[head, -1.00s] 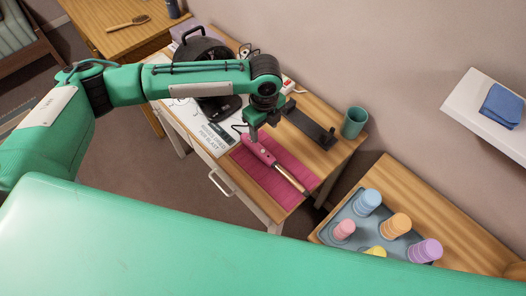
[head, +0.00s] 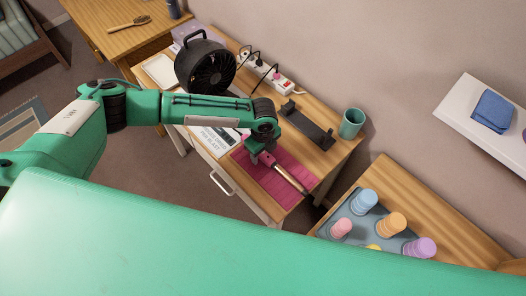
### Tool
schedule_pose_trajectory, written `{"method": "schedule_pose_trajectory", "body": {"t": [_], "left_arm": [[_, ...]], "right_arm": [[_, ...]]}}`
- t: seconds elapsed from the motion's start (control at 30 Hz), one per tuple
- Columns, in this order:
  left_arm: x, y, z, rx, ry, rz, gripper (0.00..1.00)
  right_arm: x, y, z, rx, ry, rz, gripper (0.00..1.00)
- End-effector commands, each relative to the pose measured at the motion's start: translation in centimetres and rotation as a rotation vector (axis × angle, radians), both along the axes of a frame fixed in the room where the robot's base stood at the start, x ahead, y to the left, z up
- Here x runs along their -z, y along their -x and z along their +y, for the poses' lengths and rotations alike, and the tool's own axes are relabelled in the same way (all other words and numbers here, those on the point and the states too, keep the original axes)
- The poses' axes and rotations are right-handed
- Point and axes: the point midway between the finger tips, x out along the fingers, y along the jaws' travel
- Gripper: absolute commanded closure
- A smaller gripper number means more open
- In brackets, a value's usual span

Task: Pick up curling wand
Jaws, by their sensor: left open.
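The curling wand (head: 284,173) lies on a pink mat (head: 268,187) on the small table. Its handle end is pink and its barrel is metallic, pointing to the lower right. My left gripper (head: 254,160) is at the wand's handle end, low over the mat, and is open. The fingers are small in this view, and I cannot tell if they straddle or touch the handle. My right gripper is not in view.
A black fan (head: 204,66), a power strip (head: 265,72), a black stand (head: 307,126) and a teal cup (head: 351,123) are on the same table. A tray (head: 335,212) of coloured cups stands at lower right. A printed sheet (head: 216,138) lies beside the mat.

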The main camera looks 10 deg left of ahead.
Motion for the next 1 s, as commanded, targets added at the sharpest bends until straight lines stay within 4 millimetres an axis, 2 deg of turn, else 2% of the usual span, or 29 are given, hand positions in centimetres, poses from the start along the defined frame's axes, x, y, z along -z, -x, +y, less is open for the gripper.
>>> {"method": "schedule_pose_trajectory", "body": {"t": [0.1, 0.4, 0.77, 0.87, 1.0], "left_arm": [[0.0, 0.0, 0.0, 0.000, 0.000, 0.000, 0.43], [0.0, 0.0, 0.0, 0.000, 0.000, 0.000, 1.00], [-0.5, -0.1, -0.1, 0.000, 0.002, -0.001, 1.00], [-1.3, -0.1, -0.1, 0.000, 0.003, -0.003, 1.00], [-3.3, -0.1, -0.1, 0.001, 0.003, -0.004, 1.00]], "right_arm": [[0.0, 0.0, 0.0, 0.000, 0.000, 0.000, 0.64], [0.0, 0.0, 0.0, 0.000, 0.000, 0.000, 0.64], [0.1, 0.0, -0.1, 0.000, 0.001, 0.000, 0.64], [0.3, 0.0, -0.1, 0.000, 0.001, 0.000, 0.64], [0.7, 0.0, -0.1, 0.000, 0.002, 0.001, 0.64]]}}
